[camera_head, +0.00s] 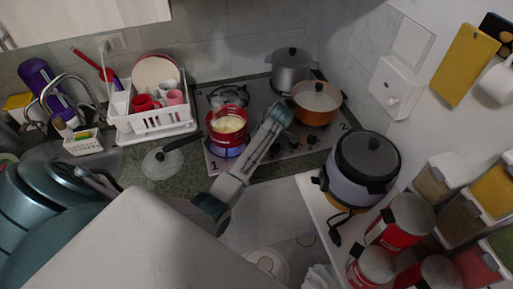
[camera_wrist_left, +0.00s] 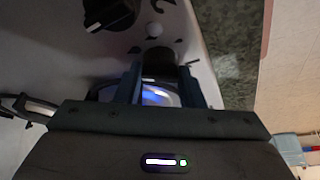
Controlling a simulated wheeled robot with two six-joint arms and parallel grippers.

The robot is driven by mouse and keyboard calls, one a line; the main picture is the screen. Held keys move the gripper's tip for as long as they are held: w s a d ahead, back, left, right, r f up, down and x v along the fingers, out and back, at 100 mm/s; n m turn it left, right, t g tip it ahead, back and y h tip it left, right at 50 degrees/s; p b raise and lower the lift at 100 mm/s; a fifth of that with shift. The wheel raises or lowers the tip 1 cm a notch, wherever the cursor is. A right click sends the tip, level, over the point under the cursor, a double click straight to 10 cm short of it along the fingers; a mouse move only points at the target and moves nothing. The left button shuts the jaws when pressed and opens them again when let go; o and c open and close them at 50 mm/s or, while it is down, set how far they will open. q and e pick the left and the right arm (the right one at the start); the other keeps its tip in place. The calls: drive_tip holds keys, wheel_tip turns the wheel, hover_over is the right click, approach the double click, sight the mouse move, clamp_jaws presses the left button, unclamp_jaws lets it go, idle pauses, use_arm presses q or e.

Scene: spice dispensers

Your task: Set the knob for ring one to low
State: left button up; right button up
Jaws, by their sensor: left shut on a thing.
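The stove (camera_head: 222,170) carries printed marks 1 at its left front corner and 2 at its right. A red pot (camera_head: 226,139) with pale contents stands on the left side near the 1. A blue glow (camera_head: 228,152) shows just in front of it. My left arm crosses the stove's front, covering part of the knob area. In the left wrist view my left gripper (camera_wrist_left: 160,75) is shut on a dark knob, mostly hidden between its fingers. Another black knob (camera_wrist_left: 108,12) is at the upper left. The held knob's setting is hidden. My right gripper is not in view.
An orange pot (camera_head: 318,97) and a grey pot (camera_head: 291,68) stand at the stove's right and back. A glass lid (camera_head: 160,166) and a dish rack (camera_head: 150,128) are left of the stove. A cooker (camera_head: 340,194) stands on the right counter.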

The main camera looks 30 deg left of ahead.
use_arm(q)
drive_tip(key=shift+m, duration=0.4)
drive_tip(key=m+t, duration=0.2)
drive_tip(key=m, duration=0.2)
drive_tip(key=shift+s+m, duration=0.1)
drive_tip(key=shift+m, duration=0.3)
drive_tip(key=m+t, duration=0.1)
drive_tip(key=m, duration=0.1)
drive_tip(key=shift+a+m, duration=0.1)
drive_tip(key=shift+m, duration=0.3)
drive_tip(key=m, duration=0.2)
drive_tip(key=m+t+h, duration=0.1)
drive_tip(key=m, duration=0.1)
drive_tip(key=shift+s+t, duration=0.1)
drive_tip(key=shift+t, duration=0.2)
drive_tip(key=shift+m+t+h, duration=0.3)
drive_tip(key=shift+m+h, duration=0.2)
drive_tip(key=shift+m, duration=1)
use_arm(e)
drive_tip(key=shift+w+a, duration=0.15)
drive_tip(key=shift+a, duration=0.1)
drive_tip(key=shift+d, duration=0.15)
use_arm(q)
drive_tip(key=o, duration=1)
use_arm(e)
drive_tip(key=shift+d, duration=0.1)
